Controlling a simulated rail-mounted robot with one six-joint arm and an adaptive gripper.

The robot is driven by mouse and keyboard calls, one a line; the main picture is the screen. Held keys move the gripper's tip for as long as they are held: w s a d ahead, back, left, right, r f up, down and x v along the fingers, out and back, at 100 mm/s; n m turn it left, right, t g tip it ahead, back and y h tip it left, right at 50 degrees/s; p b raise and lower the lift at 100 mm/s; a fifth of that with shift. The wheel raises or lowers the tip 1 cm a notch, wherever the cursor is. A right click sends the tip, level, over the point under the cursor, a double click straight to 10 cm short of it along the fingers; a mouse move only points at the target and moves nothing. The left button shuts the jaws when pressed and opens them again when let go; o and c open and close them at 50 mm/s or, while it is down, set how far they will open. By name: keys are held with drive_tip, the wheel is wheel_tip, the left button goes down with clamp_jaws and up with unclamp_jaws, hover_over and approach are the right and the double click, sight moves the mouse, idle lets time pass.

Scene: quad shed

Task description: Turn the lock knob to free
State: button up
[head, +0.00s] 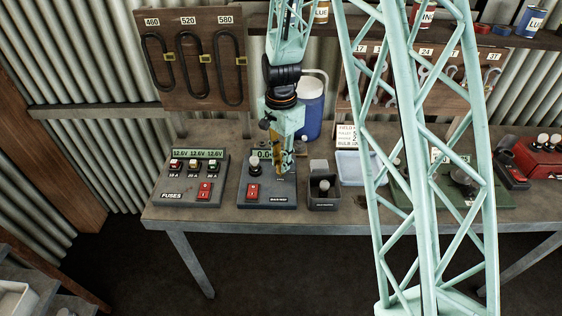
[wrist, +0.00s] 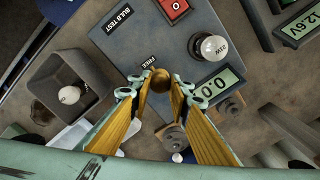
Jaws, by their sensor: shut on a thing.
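The bulb tester (head: 268,201) is a dark grey box on the workbench, with a red switch, a lit display and a bulb (wrist: 209,47) marked 21W standing in it. In the wrist view the display (wrist: 216,88) reads 0.0. My gripper (head: 286,172) comes down from above onto the tester's right part. In the wrist view its yellow fingers are shut on a brown rounded knob (wrist: 161,80), one fingertip on each side. The word FREE (wrist: 151,61) is printed beside the knob. The knob's base and any pointer are hidden by the fingers.
A fuse panel (head: 190,182) stands left of the tester. A small grey bin (head: 323,192) with a bulb in it stands close on the right. A blue and white jug (head: 311,108) stands behind my gripper. The bench's front edge is close to the tester.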

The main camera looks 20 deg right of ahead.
drive_tip(key=o, duration=0.9)
drive_tip(key=shift+r, duration=0.15)
drive_tip(key=shift+r, duration=5.85)
